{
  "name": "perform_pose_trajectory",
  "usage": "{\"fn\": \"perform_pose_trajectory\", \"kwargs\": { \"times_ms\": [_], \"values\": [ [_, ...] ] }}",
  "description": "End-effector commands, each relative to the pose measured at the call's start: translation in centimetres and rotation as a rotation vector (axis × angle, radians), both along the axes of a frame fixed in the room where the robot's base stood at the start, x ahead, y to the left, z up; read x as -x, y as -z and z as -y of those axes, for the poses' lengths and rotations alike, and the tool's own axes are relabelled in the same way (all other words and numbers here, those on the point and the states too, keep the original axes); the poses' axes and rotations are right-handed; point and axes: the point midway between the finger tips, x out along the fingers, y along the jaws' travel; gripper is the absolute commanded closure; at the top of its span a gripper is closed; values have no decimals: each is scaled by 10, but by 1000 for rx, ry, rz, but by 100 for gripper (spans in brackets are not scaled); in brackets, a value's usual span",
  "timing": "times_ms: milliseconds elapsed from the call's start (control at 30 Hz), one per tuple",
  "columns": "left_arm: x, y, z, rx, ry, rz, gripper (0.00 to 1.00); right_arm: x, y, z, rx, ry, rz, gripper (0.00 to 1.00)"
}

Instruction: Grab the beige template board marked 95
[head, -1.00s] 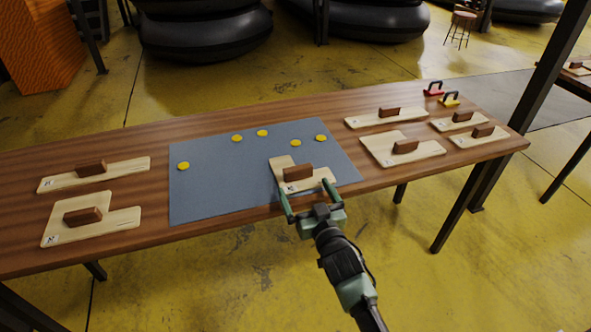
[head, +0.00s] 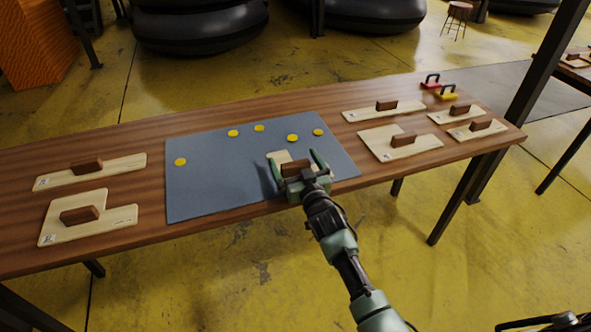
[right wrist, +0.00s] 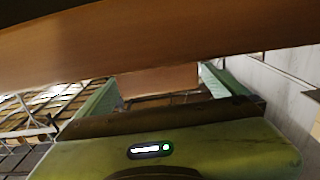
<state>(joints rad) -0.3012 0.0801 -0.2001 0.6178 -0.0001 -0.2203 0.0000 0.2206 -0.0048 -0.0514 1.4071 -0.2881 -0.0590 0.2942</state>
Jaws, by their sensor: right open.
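A beige template board (head: 279,156) with a brown block handle (head: 296,168) lies on the blue-grey mat (head: 215,180). My right gripper (head: 295,160) is over this board, its open fingers on either side of the handle, and hides much of the board. In the right wrist view a brown block (right wrist: 170,80) shows between the green fingers; whether they touch it I cannot tell. Any number on this board is hidden, and marks on the other boards are too small to read. My left gripper is not in view.
Other beige boards with brown handles lie on the wooden table: two at left (head: 120,165) (head: 115,216), several at right (head: 415,146). Yellow discs (head: 292,138) dot the mat. A red-handled tool (head: 430,82) and a yellow one (head: 446,92) stand at the far right.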

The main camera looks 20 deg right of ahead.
Motion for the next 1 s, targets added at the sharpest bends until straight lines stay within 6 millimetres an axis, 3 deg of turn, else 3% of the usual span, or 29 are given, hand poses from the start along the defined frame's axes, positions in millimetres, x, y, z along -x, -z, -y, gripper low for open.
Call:
{"fn": "perform_pose_trajectory", "kwargs": {
  "times_ms": [33, 267, 667, 833, 1000],
  "values": [
    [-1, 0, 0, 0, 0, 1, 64, 0, 0, 0, 0, 0, 0, 6],
    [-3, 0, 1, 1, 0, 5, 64, 0, 0, 0, 0, 0, -1, 70],
    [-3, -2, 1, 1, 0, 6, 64, 0, -9, 0, 1, 0, 3, 71],
    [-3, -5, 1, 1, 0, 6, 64, 0, -34, 0, 1, -1, 5, 71],
    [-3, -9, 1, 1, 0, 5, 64, 0, -79, 0, 2, 0, 8, 71]
  ]
}}
